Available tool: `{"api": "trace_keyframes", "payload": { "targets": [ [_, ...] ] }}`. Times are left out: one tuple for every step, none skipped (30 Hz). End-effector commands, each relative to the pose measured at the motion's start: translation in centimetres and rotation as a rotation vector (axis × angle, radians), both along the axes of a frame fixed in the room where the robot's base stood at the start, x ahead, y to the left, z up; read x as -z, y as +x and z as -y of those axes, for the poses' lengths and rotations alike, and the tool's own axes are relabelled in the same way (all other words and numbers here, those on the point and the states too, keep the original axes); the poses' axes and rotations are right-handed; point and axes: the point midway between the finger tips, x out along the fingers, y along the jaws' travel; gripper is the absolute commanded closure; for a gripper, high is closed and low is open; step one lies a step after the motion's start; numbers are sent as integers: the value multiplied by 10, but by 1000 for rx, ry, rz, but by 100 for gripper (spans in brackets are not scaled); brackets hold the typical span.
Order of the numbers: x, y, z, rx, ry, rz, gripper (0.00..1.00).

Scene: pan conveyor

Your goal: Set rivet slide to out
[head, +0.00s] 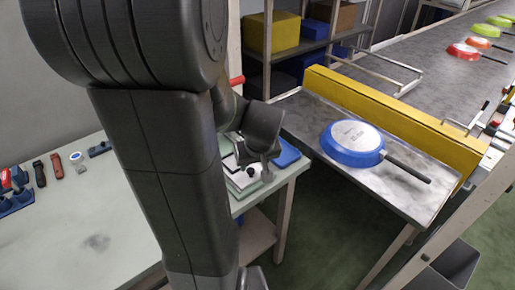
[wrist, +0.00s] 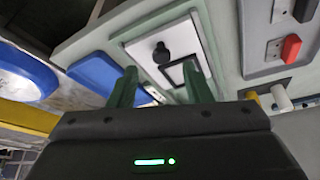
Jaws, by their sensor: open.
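A white plate (wrist: 192,32) with a black knob (wrist: 160,52) and a black square frame (wrist: 186,72) sits on a pale green fixture in the wrist view; it appears to be the rivet slide. In the head view the plate (head: 232,162) and knob (head: 252,171) are at the table's right end, partly hidden by my arm. I cannot tell which end of its travel the slide is at. My gripper (wrist: 160,88) is open, its two green fingers apart near the plate. The knob appears between the fingers in the picture, beyond their tips; no contact is visible.
A blue tray (head: 286,153) lies beside the fixture. A red switch (wrist: 291,48) on a grey plate is at right in the wrist view. An upturned blue pan (head: 352,141) rests on a metal table, by a yellow rail (head: 390,115). Tools line the left table.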

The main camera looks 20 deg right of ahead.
Motion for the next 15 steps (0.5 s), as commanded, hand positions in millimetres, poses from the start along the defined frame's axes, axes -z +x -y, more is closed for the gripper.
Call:
{"api": "trace_keyframes", "payload": {
  "targets": [
    [-10, -3, 0, 2, -3, 5, 55],
    [-15, -5, 0, 2, -3, 4, 55],
    [-21, -8, 0, 1, -3, 5, 55],
    [-26, -10, 0, 0, -3, 4, 55],
    [-31, -12, 0, 0, -3, 5, 55],
    [-38, -15, 0, 0, -3, 5, 55],
    [-43, -17, 0, 0, -3, 5, 55],
    [-47, -18, 0, 1, -3, 5, 55],
    [-54, -21, 0, 1, -3, 5, 55],
    [-58, -23, 0, 2, -3, 5, 55],
    [-61, -25, 0, 2, -3, 3, 55],
    [-67, -27, 0, 2, -3, 4, 55],
    [-70, -29, 0, 2, -2, 2, 55],
    [-73, -30, 0, 2, -2, 2, 55],
    [-77, -31, -1, 1, -3, 2, 55]
  ]
}}
